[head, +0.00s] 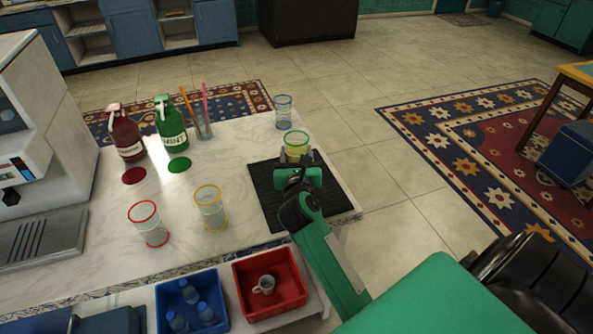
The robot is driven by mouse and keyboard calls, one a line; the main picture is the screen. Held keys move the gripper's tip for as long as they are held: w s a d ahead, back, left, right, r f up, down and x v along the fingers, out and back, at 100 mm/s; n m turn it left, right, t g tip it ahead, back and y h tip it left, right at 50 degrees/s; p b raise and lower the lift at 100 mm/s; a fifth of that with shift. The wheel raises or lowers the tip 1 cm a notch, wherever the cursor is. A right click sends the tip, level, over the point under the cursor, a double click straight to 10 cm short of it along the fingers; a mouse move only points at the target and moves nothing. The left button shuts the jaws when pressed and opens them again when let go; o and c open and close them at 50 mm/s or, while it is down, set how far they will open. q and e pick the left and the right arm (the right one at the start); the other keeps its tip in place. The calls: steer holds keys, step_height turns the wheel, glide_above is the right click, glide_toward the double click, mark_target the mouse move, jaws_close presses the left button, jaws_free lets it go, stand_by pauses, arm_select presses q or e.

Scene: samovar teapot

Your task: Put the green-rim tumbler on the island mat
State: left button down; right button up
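The green-rim tumbler (296,141) is upright at the far edge of the black island mat (263,185), near the right end of the counter. My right gripper (298,157) is at the tumbler, with its fingers on either side of the glass. I cannot tell whether the fingers press on it or stand slightly apart. The gripper hides the tumbler's base, so I cannot tell whether it rests on the mat or hangs just above it. My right arm covers the middle of the mat. My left gripper is not in view.
A blue-rim tumbler (283,112) stands behind. Yellow-rim (210,207) and red-rim (148,223) tumblers stand left of the mat. A straw holder (203,128), green bottle (172,127), red bottle (127,136) and coffee machine (45,130) are farther left. A red bin (290,307) and blue bin (165,310) sit below the front edge.

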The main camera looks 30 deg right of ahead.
steer(key=shift+f, duration=0.8)
step_height(320, 180, down, 3)
steer(key=shift+r+b, duration=0.15)
steer(key=shift+b, duration=0.25)
steer(key=shift+f, duration=0.45)
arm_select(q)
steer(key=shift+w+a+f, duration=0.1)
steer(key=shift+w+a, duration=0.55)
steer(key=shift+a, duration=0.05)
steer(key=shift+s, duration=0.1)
